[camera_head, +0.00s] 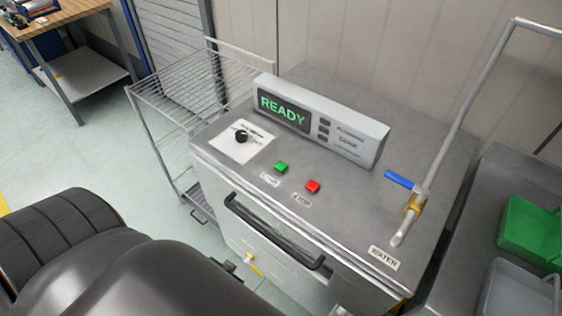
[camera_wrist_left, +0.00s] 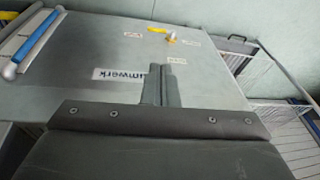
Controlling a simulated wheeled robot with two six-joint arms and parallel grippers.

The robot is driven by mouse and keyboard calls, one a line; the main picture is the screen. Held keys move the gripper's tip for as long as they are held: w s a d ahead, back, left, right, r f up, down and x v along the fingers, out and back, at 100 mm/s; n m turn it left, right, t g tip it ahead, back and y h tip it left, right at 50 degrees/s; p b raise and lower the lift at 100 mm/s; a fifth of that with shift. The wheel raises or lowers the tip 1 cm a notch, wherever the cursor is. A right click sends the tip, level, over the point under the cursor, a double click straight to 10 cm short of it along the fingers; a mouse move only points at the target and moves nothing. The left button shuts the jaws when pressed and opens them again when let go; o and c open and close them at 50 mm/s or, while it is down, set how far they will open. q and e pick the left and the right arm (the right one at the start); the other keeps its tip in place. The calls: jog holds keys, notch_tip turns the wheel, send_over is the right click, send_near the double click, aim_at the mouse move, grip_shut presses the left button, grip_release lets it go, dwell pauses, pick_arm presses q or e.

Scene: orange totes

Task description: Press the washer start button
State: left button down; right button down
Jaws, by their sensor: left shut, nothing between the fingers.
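The washer (camera_head: 345,235) is a grey metal cabinet with a flat top. A green button (camera_head: 281,168) sits near the top's front edge, with a label that seems to read START. A red button (camera_head: 313,186) is just to its right, also labelled. The display (camera_head: 284,110) behind them reads READY in green. My left gripper (camera_wrist_left: 161,72) is shut and empty in the left wrist view, pointing at the washer's front panel (camera_wrist_left: 110,55). In the head view my dark arm fills the lower left, and the fingertips cannot be made out clearly. My right gripper is not in view.
A black knob (camera_head: 242,136) is left of the buttons. A blue-handled water tap (camera_head: 412,190) rises at the right. A dark bar handle (camera_head: 272,232) crosses the front. A wire rack (camera_head: 190,85) stands left, and green and grey bins (camera_head: 530,232) stand right.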

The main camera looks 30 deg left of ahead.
pick_arm(q)
jog(key=w+a+r+m+t+y+p, duration=0.15)
jog(key=w+r+m+t, duration=0.25)
jog(key=w+r, duration=0.55)
jog(key=w+a+r+m+t+y, duration=0.25)
jog(key=w+r+m+t, duration=0.2)
jog(key=r, duration=1.05)
jog(key=w+a+r+m+t+y, duration=0.1)
jog(key=w+a+r+m+t, duration=0.35)
jog(key=r, duration=0.75)
jog(key=w+d+r+m+t+h, duration=0.5)
jog(key=w+d+r+m+h, duration=0.35)
jog(key=m, duration=0.55)
jog(key=d+f+m+g+h, duration=0.2)
jog(key=d+m+g+h, duration=0.55)
jog(key=m, duration=0.75)
jog(key=w+a+f+m+g+y, duration=0.1)
jog(key=a+f+m+g+y, duration=0.4)
jog(key=a+f+m, duration=0.2)
jog(key=shift+a+m+p, duration=0.4)
jog(key=shift+a+m, duration=0.6)
jog(key=shift+m, duration=0.1)
jog(key=shift+f, duration=0.15)
